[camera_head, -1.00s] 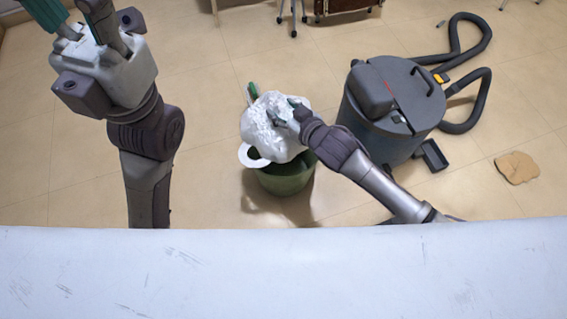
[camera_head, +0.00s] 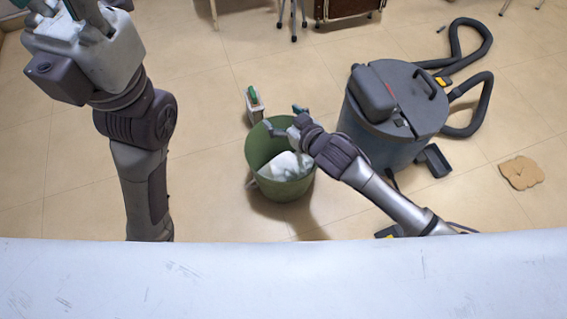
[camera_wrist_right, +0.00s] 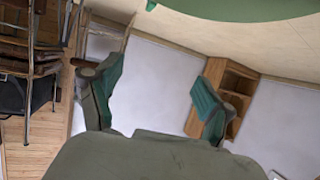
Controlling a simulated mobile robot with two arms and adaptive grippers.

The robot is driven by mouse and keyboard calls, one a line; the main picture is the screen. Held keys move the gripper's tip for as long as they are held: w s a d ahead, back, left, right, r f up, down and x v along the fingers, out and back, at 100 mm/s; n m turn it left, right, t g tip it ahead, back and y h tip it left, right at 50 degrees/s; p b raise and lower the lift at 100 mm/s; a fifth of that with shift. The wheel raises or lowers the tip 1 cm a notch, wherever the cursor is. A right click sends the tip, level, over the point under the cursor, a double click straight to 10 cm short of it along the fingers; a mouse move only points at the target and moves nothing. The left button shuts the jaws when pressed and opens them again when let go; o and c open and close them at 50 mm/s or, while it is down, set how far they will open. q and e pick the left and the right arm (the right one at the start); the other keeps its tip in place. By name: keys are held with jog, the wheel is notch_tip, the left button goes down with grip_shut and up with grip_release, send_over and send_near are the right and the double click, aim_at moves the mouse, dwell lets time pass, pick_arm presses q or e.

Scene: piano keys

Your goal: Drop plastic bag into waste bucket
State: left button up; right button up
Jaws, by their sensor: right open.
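The green waste bucket (camera_head: 257,148) stands on the tiled floor in the middle of the head view. The white plastic bag (camera_head: 289,166) lies inside it, low against the near side. My right gripper (camera_head: 284,118) is open and empty above the bucket's far right rim, apart from the bag. Its spread fingers also show in the right wrist view (camera_wrist_right: 157,92), with a green curved rim (camera_wrist_right: 235,7) at the top edge. My left gripper (camera_head: 66,8) is at the top left, cut by the frame edge, so its jaws are unclear.
A grey-blue vacuum cleaner (camera_head: 385,140) with a black hose (camera_head: 478,105) stands right of the bucket. A small white container with green (camera_head: 254,104) stands behind the bucket. A brown flat piece (camera_head: 521,172) lies at the right. The floor left of the bucket is clear.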

jog(key=v, duration=1.2)
jog(key=shift+f, duration=0.1)
